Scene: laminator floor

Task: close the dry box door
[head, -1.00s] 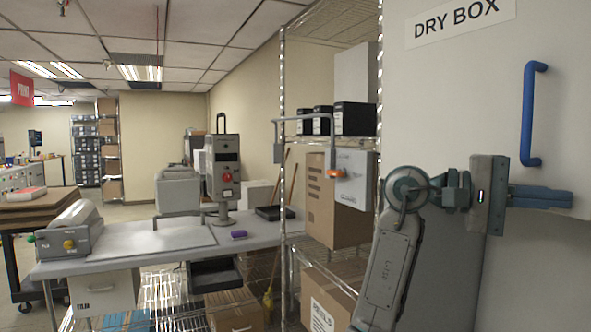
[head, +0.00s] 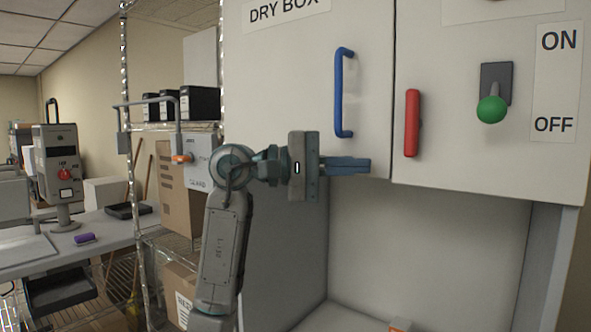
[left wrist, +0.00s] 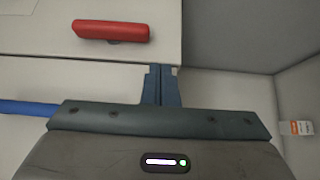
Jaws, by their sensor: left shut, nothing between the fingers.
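The dry box door (head: 285,70) is a pale panel with a "DRY BOX" label (head: 287,10) and a vertical blue handle (head: 343,92). It looks flush or nearly flush with the panel on its right; a thin dark seam runs between them. My left gripper (head: 345,166) is shut and empty, in front of the door's lower part, below the blue handle. I cannot tell whether its fingers touch the door. In the left wrist view the shut fingers (left wrist: 162,85) point toward the seam, with the blue handle (left wrist: 28,108) at left. My right gripper is not in view.
The right panel (head: 445,100) has a red handle (head: 412,123) and a green-knobbed lever (head: 491,108) beside an ON/OFF label (head: 556,82). An open recess (head: 430,250) lies below. A wire shelf with boxes (head: 175,185) and a workbench (head: 90,240) stand at left.

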